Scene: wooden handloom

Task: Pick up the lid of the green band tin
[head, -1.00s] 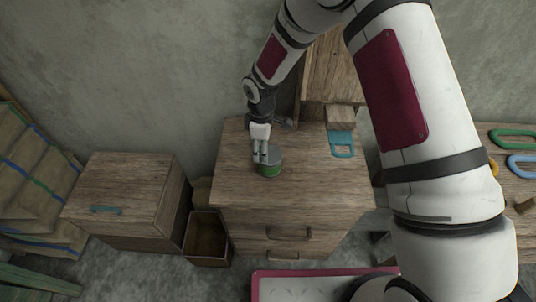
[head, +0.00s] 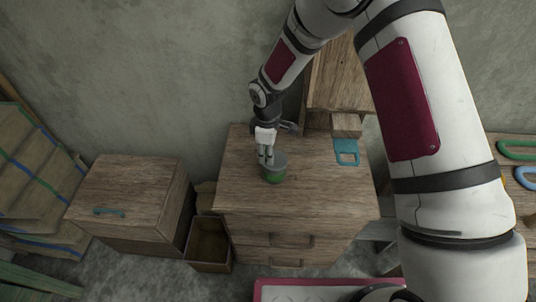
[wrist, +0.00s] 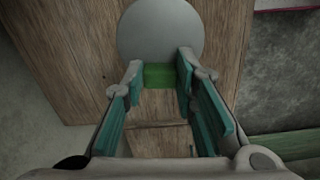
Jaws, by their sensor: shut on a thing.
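The green band tin (head: 273,178) stands on top of the wooden drawer cabinet, with its green band showing below a grey round lid (head: 278,160). In the wrist view the lid (wrist: 160,28) is a plain grey disc at the fingertips, with a green patch (wrist: 158,75) just below its edge, between the fingers. My gripper (head: 266,158) points down at the lid's left side, and its teal-padded fingers (wrist: 158,72) are shut on the lid. I cannot tell whether the lid is clear of the tin. The fingers hide part of the lid and tin.
The cabinet top (head: 320,195) is clear around the tin. A teal tool (head: 346,152) and a wooden block (head: 345,125) lie at its back right. A lower wooden chest (head: 130,185) and an open bin (head: 208,245) stand to the left.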

